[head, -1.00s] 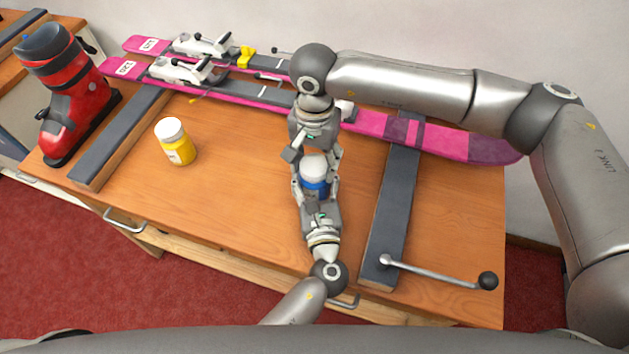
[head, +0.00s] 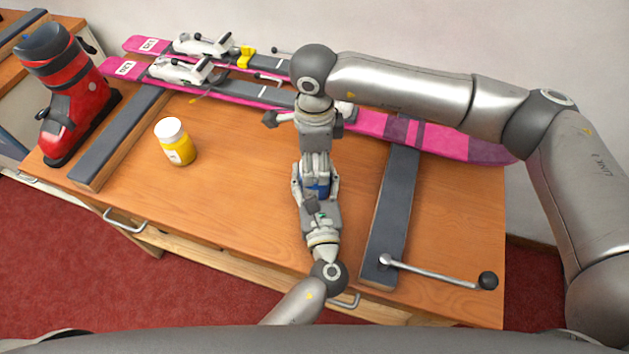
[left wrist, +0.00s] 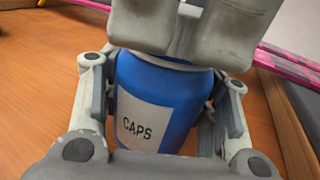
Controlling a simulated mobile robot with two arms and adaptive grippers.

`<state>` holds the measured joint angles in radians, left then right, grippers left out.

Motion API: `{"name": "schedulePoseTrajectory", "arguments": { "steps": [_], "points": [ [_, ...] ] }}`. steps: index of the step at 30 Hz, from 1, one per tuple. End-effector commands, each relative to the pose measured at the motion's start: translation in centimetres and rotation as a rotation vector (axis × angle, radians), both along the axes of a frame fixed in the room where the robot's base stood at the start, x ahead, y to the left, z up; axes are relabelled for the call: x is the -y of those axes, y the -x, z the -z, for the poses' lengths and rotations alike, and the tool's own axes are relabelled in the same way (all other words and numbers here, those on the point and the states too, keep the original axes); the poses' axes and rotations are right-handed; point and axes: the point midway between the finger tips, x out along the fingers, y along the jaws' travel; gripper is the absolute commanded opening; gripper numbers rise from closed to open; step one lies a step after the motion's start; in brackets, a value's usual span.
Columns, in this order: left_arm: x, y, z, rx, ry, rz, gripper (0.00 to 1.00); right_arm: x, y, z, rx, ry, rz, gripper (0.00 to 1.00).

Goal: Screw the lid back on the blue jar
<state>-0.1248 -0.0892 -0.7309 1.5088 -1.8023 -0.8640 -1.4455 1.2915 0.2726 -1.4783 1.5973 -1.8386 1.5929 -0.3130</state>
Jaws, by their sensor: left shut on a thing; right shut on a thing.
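The blue jar (head: 317,189) stands on the bench, between the fingers of my left gripper (head: 316,182). In the left wrist view the jar (left wrist: 186,105) is upright with a white label reading CAPS. My left gripper is shut on its sides. My right gripper (head: 316,161) reaches down from above and is shut at the jar's top. Its grey fingers also show in the left wrist view (left wrist: 198,32).
A yellow jar with a white lid (head: 175,142) stands to the left. A red ski boot (head: 72,100) is at the far left. Pink skis (head: 385,125) lie along the back. A grey bar (head: 393,205) and a lever handle (head: 440,273) are at the right. The bench between the jars is clear.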

Motion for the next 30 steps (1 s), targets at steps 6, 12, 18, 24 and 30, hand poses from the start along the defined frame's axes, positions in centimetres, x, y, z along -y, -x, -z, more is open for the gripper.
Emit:
{"name": "schedulePoseTrajectory", "arguments": {
  "steps": [6,12,18,24,30],
  "points": [
    [0.03,0.02,0.00,0.000,0.000,0.001,0.00,-0.03,0.01,0.06,0.000,0.000,0.341,0.25],
    [0.03,0.02,0.00,0.000,0.000,0.001,0.00,-0.04,0.00,0.05,0.000,-0.001,0.647,0.25],
    [0.03,0.02,-0.01,0.000,0.000,0.001,0.00,-0.04,-0.02,0.04,0.001,-0.001,0.744,0.25],
    [0.04,0.01,0.00,0.000,0.000,0.001,0.00,-0.03,-0.02,0.04,0.001,-0.001,0.742,0.74],
    [0.03,0.02,0.00,0.000,0.000,0.001,0.00,-0.02,-0.01,0.04,0.001,0.000,0.741,0.79]
  ]
}}
